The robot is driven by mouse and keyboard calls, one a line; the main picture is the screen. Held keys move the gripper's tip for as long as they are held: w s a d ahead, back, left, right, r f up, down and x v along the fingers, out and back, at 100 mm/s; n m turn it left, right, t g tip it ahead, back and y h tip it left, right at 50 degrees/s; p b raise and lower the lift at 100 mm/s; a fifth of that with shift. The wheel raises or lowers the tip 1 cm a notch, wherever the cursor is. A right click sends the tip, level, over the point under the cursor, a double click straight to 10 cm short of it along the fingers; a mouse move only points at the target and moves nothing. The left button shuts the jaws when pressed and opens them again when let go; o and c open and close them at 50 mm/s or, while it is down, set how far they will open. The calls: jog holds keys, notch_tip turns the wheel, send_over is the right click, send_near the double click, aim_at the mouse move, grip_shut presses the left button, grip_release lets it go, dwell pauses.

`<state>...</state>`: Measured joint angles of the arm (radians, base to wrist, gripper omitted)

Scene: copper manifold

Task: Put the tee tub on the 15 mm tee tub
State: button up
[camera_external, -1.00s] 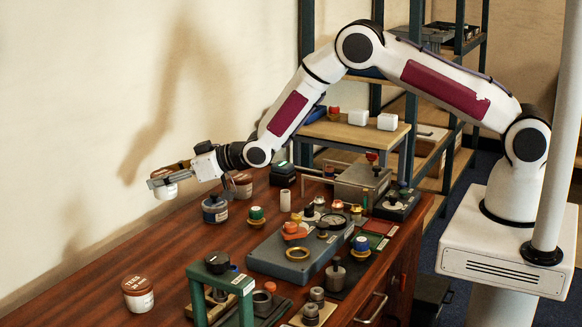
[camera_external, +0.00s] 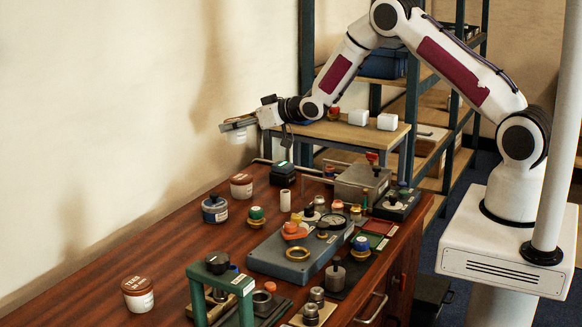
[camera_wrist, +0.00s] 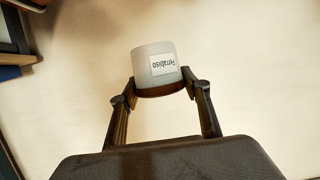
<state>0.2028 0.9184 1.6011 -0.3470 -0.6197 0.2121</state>
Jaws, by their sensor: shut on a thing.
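My gripper (camera_external: 238,124) is shut on a white tub with a brown lid (camera_external: 238,138), held in the air beside the wall. In the wrist view the fingers (camera_wrist: 160,90) grip it near its brown lid, and the white tub body (camera_wrist: 152,57) carries a label reading about "Ferrabiso". One brown-lidded white tub (camera_external: 138,295) stands at the table's near left; its lid lettering seems to begin "TEES", the rest too small to read surely. Another brown-lidded tub (camera_external: 241,186) stands below my gripper, near the wall edge. Nothing shows on either standing tub's lid.
A blue-grey tub (camera_external: 215,208) stands near the second brown-lidded tub. A black box (camera_external: 282,175) and a white cylinder (camera_external: 285,201) are to the right. A green frame (camera_external: 220,285) and a grey fixture plate (camera_external: 268,262) fill the front right. The left tabletop is mostly clear.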

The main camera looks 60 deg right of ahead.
jog(key=shift+s+d, duration=0.35)
jog(key=shift+d, duration=0.05)
jog(key=shift+s+a+f, duration=0.2)
jog(key=shift+a+f, duration=0.05)
jog(key=shift+a, duration=0.2)
send_over(241, 177)
jog(key=shift+f, duration=3.1)
jog(key=shift+f, duration=0.1)
jog(key=shift+f, duration=1.75)
jog(key=shift+f, duration=0.15)
